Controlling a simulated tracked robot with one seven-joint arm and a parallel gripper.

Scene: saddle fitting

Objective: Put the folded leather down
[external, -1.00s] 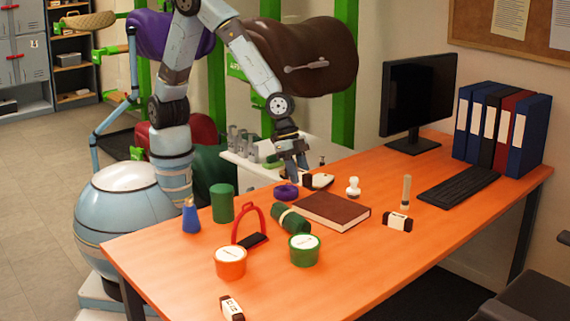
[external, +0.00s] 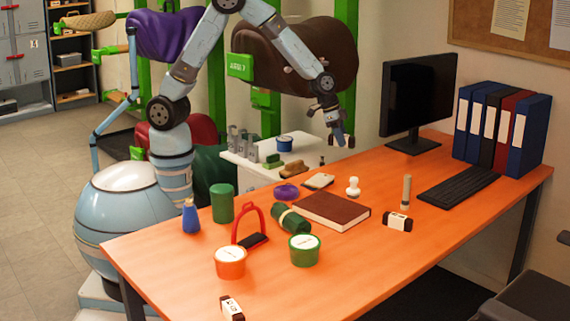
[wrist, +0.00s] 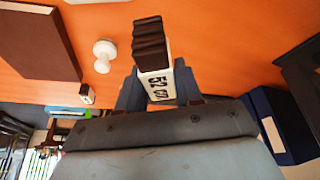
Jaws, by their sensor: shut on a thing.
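My gripper (external: 338,135) is shut on a folded dark brown leather (wrist: 150,42) with a white band. In the wrist view the band shows black print that looks like "52", between the two blue-grey fingers (wrist: 158,90). In the external view the gripper hangs above the back edge of the orange desk (external: 360,261), left of the monitor; the leather (external: 347,141) shows only as a small dark and white patch there. It looks clear of the desk top. Two similar banded brown pieces lie on the desk, one at the right (external: 397,221) and one at the front (external: 231,308).
The monitor (external: 418,95) and keyboard (external: 458,186) stand to the right. Tubs and a green roll (external: 291,219) fill the left.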

